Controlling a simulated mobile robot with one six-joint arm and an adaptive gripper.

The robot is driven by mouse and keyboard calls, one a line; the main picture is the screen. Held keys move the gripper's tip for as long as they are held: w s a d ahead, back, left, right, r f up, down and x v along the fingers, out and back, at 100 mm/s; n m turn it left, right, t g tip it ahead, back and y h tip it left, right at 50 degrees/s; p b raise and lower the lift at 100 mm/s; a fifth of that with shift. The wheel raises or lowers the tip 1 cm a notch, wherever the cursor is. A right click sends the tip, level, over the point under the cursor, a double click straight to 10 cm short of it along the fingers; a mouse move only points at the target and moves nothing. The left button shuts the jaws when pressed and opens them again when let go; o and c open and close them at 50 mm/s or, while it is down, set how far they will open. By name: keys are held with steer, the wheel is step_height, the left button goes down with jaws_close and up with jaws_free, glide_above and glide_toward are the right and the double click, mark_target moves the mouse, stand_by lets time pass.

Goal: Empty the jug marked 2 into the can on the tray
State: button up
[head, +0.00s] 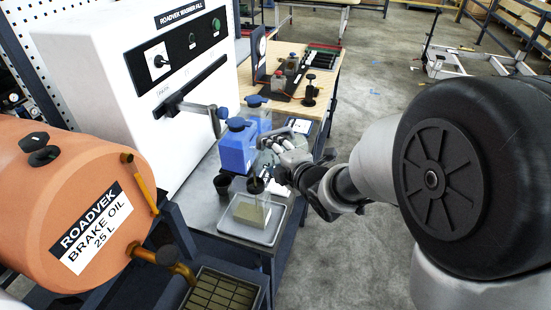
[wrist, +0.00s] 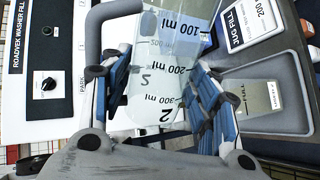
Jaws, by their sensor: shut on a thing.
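In the wrist view, my gripper (wrist: 160,105) is shut on a clear jug (wrist: 165,78) with a black 2 and ml marks on its wall. The jug's handle shows at upper left. In the head view, my gripper (head: 279,165) is above the grey tray (head: 268,236); the jug is mostly hidden by it there. The can (head: 249,213) stands on the tray, below and beside the gripper. In the wrist view the can (wrist: 250,98), with a FULL mark, lies right of the jug. I cannot tell the liquid level in either.
Blue containers (head: 238,146) stand behind the tray, close to my gripper. The white washer-fill cabinet (head: 120,90) and orange brake-oil drum (head: 70,205) bound the left side. A JUG FILL card (wrist: 248,22) lies beyond the tray.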

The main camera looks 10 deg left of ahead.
steer(key=shift+s+a+n+b, duration=0.15)
steer(key=shift+n+b, duration=0.15)
steer(key=shift+b, duration=0.7)
steer(key=shift+s+a+r+n+t+h+b, duration=0.3)
steer(key=shift+a+r+n+t+h+b, duration=0.25)
steer(key=shift+b, duration=2.35)
steer(key=shift+d, duration=0.15)
